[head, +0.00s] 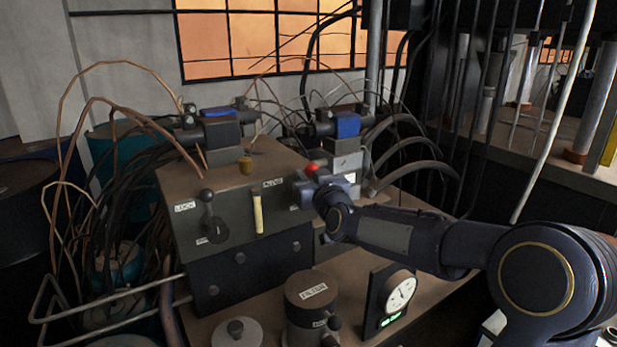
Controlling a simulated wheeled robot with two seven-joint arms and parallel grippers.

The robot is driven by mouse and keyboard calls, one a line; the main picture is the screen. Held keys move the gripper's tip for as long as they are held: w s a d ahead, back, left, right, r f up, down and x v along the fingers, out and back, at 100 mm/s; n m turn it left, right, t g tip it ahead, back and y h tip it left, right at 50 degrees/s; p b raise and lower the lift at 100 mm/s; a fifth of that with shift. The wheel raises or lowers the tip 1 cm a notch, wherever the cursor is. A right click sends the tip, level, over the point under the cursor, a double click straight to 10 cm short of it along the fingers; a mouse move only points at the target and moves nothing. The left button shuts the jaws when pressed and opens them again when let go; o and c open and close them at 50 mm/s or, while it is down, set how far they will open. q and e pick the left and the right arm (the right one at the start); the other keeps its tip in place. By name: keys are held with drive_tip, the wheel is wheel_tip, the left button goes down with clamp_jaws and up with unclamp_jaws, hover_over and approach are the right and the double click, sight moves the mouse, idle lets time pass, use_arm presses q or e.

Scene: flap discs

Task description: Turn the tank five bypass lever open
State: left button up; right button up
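No label that I can read says tank five or bypass, so I cannot tell for sure which lever the task means. A black-knobbed lever (208,208) stands upright on the front of the dark valve block (178,232), beside a small label reading LOCK. A red ball knob (312,168) shows right at my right gripper (310,186); its stem is hidden. My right arm comes in from the right, and the gripper is at the right side of the block. Its fingers are mostly hidden, so neither their opening nor any grasp shows. My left gripper is out of view.
A brown cylinder labelled FILTER (311,292), with dark knobs on its side, and a round dial gauge (400,294) stand in front. Blue-topped valves (347,124) sit behind. Hoses and copper pipes crowd the left and back. Some bare bench (345,268) shows between block and gauge.

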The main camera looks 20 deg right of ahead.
clamp_jaws()
drive_tip(key=shift+r, duration=0.1)
